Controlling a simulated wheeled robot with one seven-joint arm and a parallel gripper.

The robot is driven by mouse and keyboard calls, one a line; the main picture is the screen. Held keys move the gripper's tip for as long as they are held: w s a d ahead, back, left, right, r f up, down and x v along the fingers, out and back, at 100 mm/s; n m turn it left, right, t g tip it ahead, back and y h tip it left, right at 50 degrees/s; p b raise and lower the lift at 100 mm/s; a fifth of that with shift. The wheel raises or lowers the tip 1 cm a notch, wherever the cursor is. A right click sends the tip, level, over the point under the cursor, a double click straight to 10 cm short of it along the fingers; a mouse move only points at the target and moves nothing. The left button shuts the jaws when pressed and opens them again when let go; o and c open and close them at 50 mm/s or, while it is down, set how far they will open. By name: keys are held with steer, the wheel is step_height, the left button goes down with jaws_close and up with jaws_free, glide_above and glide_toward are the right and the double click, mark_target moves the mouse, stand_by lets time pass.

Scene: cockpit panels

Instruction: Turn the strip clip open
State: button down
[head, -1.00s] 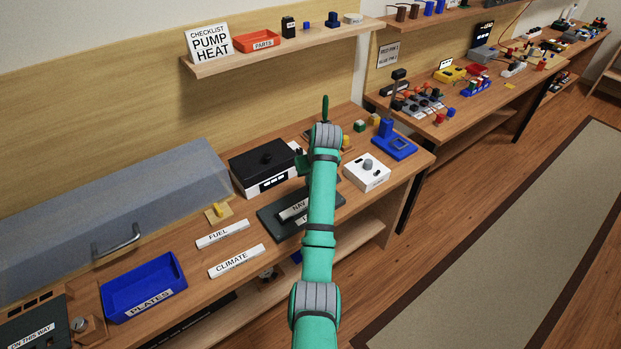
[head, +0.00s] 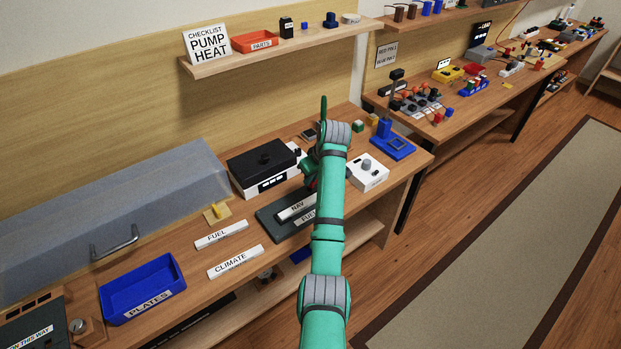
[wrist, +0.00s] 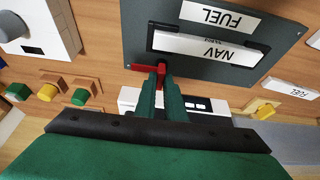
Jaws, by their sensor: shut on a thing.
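The red strip clip (wrist: 148,68) is at the edge of a dark panel (wrist: 190,14) in the wrist view, beside a white NAV strip (wrist: 190,45) in a black holder. My gripper (wrist: 163,76) has its dark green fingers shut on the clip's red part. The fingertips hide some of the clip. In the head view the panel (head: 268,226) lies on the bench, and my gripper (head: 311,182) is at its far right corner, partly covered by my arm. The NAV strip (head: 296,208) lies on the panel with a FUEL strip (wrist: 219,15) beside it.
A black-topped white box (head: 262,160) stands behind the panel, and a white box with a grey knob (head: 368,174) stands right of it. Loose FUEL (head: 221,235) and CLIMATE (head: 235,261) strips and a blue PLATES tray (head: 143,288) lie to the left.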

steer(key=c, duration=1.8)
jaws_free()
steer(key=shift+c, duration=0.2)
steer(key=shift+s+d+r, duration=0.1)
steer(key=shift+s+r, duration=0.05)
steer(key=v, duration=1)
steer(key=shift+r, duration=0.3)
